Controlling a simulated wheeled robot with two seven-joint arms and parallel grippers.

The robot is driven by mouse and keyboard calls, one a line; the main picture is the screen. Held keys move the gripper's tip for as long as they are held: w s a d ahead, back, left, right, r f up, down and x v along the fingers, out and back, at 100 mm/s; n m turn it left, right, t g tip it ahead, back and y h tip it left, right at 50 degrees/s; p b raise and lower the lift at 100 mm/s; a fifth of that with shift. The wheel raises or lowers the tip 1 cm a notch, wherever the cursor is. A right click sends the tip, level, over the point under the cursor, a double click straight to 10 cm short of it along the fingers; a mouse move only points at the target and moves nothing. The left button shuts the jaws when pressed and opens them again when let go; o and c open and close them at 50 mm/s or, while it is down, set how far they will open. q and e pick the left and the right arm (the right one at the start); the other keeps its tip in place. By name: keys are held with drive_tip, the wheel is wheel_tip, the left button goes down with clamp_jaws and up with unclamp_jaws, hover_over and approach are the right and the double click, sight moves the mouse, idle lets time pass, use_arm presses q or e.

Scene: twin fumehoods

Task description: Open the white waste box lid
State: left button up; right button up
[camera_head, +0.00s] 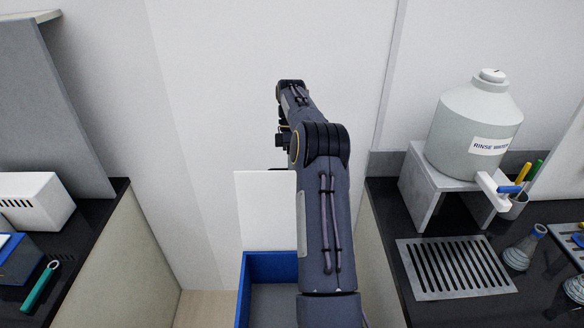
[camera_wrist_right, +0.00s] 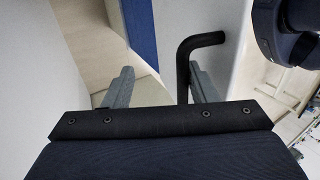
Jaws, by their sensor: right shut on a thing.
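The waste box shows in the head view as a blue-rimmed body (camera_head: 243,290) with a grey inside, low in the middle and partly behind my right arm. Its white lid (camera_head: 262,215) stands raised, roughly upright, at the back of the box, and the inside is partly visible. In the right wrist view, the white lid panel (camera_wrist_right: 228,45) carries a black bent handle (camera_wrist_right: 183,75). The arm hides the gripper in the head view. My left gripper is not in view.
A black counter on the right holds a rinse water jug (camera_head: 470,130) on a stand (camera_head: 420,180), a slotted drain plate (camera_head: 455,268) and flasks (camera_head: 520,252). The left counter (camera_head: 95,235) holds a white slotted box (camera_head: 35,205). A white wall stands behind the lid.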

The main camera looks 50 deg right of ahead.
drive_tip(key=shift+w+d+f, duration=0.1)
drive_tip(key=shift+c, duration=0.2)
drive_tip(key=s+a+r+b, duration=0.1)
drive_tip(key=s+a+r, duration=0.7)
drive_tip(key=a+r, duration=0.3)
drive_tip(key=shift+s+a+r+b, duration=0.2)
drive_tip(key=shift+s+r+b, duration=0.15)
drive_tip(key=shift+r, duration=0.75)
